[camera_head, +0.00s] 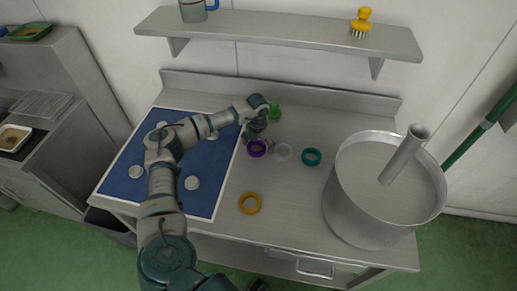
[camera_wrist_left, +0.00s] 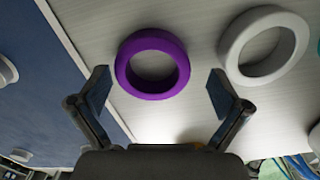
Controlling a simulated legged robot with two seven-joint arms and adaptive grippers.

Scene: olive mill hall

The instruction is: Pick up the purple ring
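The purple ring (camera_head: 257,155) lies flat on the steel worktop, just right of the blue mat. In the left wrist view the purple ring (camera_wrist_left: 152,91) is whole and unobstructed, ahead of and roughly centred between my fingers. My left gripper (camera_head: 257,139) is over the worktop at the ring's far side in the head view. In the left wrist view my left gripper (camera_wrist_left: 158,88) is open, its fingers wide apart and empty. I cannot tell its exact height above the ring. My right gripper cannot be made out.
A white ring (camera_head: 284,152) lies close right of the purple one, then a teal ring (camera_head: 311,157). An orange ring (camera_head: 250,203) lies nearer the front, a green object (camera_head: 274,112) behind. A large steel pot (camera_head: 370,205) stands right. The blue mat (camera_head: 165,193) holds several white discs.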

